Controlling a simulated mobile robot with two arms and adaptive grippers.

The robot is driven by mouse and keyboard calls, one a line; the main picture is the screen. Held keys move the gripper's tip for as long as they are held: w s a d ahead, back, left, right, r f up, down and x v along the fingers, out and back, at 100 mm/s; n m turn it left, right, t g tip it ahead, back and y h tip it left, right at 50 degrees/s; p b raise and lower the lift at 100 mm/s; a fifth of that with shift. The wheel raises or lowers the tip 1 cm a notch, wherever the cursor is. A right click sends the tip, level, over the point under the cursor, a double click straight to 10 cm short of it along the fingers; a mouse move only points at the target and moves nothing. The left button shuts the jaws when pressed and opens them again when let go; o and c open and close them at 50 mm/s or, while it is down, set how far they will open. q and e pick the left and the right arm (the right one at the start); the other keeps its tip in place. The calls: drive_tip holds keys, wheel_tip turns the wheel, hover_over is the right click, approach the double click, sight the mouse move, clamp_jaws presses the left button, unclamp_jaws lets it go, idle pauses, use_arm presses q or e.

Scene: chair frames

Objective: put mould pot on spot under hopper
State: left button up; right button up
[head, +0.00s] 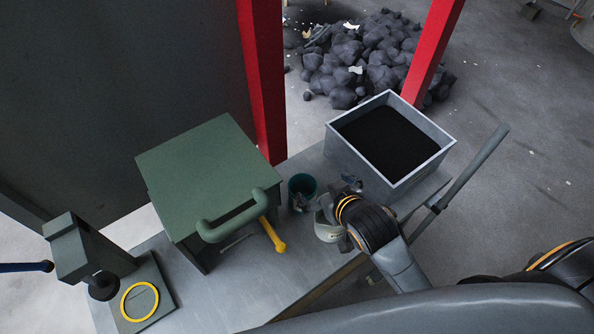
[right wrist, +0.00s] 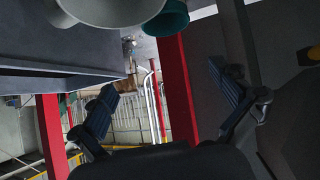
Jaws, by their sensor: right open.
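The mould pot (head: 327,230) is a light grey, pale-rimmed pot on the grey bench, partly hidden behind my right gripper (head: 347,214). In the right wrist view a pale grey pot (right wrist: 112,12) is cut off by the top edge, beyond the space between the fingertips. There my right gripper (right wrist: 166,92) shows its two blue-grey fingers wide apart with nothing between them. An open grey box of black material (head: 391,141), perhaps the hopper, stands at the bench's right end; the area under it is hidden. A yellow ring (head: 139,301) marks a plate at the left. My left gripper is not in view.
A teal cup (head: 302,190) holding small items stands close left of the pot. A green box with a thick handle (head: 205,178) and a yellow-handled lever (head: 272,235) are further left. A grey lever (head: 458,178) rises at the right. Red posts (head: 264,85) stand behind.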

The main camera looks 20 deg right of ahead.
sight(303, 187)
drive_tip(key=shift+s+a+f+g, duration=0.35)
drive_tip(key=shift+s+f+g, duration=0.1)
drive_tip(key=shift+s, duration=0.15)
drive_tip(key=shift+a+f, duration=0.15)
drive_tip(key=shift+f, duration=0.15)
drive_tip(key=p+x, duration=0.1)
drive_tip(key=x, duration=0.6)
drive_tip(key=shift+a+f, duration=0.15)
drive_tip(key=shift+f, duration=0.05)
drive_tip(key=shift+w+f, duration=0.2)
drive_tip(key=shift+w, duration=0.05)
drive_tip(key=shift+w+f, duration=0.1)
drive_tip(key=shift+f, duration=0.05)
drive_tip(key=p+x, duration=0.1)
drive_tip(key=x, duration=0.3)
drive_tip(key=shift+a+p, duration=0.1)
drive_tip(key=shift+p, duration=0.25)
drive_tip(key=shift+w+f, duration=0.2)
drive_tip(key=shift+f, duration=0.1)
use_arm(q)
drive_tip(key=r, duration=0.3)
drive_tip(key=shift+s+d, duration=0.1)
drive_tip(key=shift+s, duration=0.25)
